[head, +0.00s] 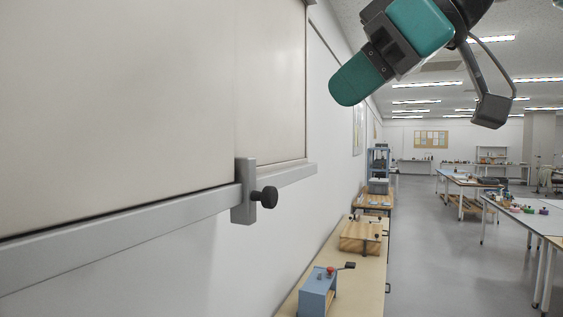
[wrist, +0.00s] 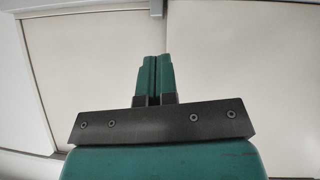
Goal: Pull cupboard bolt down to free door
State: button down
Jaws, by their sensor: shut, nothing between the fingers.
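The bolt shows in the head view as a grey upright block (head: 243,190) on the cupboard's lower rail, with a round black knob (head: 265,197) sticking out to the right. It sits at the seam between two pale cupboard doors (head: 120,100). My gripper (head: 345,90), teal and dark grey, is in the upper right of the head view, above and to the right of the knob and apart from it. In the wrist view its two teal fingers (wrist: 152,75) are together and empty, with pale door panels (wrist: 235,70) behind. The knob cannot be made out there.
A grey rail (head: 120,240) runs along the doors' lower edge. Below it stands a long bench (head: 345,285) with a blue box (head: 318,290) and a wooden block (head: 360,237). Work tables (head: 520,215) stand at the right. The floor (head: 425,260) between is clear.

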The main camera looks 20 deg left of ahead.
send_near(256, 191)
jog(key=a+r, duration=0.2)
jog(key=a, duration=0.1)
jog(key=f, duration=0.1)
jog(key=a+f, duration=0.1)
jog(key=f, duration=0.1)
jog(key=shift+w, duration=0.2)
jog(key=shift+w+f, duration=0.2)
jog(key=shift+f, duration=0.7)
notch_tip(256, 191, down, 6)
jog(key=b, duration=0.5)
jog(key=shift+r, duration=0.25)
